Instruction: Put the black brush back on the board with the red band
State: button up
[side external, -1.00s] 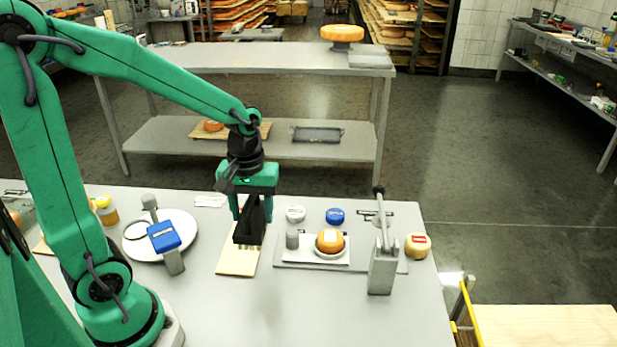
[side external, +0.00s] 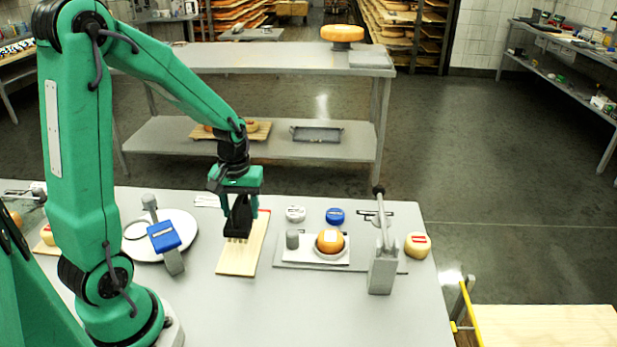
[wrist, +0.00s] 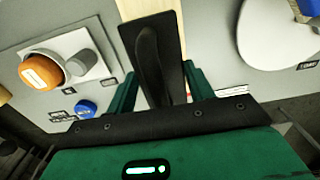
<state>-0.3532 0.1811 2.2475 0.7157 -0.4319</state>
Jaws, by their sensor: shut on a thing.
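My gripper (side external: 237,205) is shut on the black brush (side external: 239,219). The brush hangs below the fingers with its pale bristles down. In the side view it overlaps the upper left part of the pale wooden board (side external: 240,260). I cannot tell whether the bristles touch the board. A bit of the red band (side external: 264,211) shows at the board's far end. In the wrist view the brush (wrist: 157,50) lies between the green fingers, and it hides most of the board (wrist: 145,7).
Left of the board are a white round plate (side external: 187,228) and a blue-topped device (side external: 165,236). To the right are a tray with a small orange cheese (side external: 330,242), white and blue lids, and a grey lever press (side external: 383,265). The table in front of the board is clear.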

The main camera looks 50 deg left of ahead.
aim_at(241, 214)
jog(key=shift+f, duration=1.8)
jog(key=shift+f, duration=0.15)
jog(key=o, duration=0.9)
jog(key=shift+o, duration=0.2)
jog(key=shift+r, duration=0.2)
notch_tip(241, 214, up, 12)
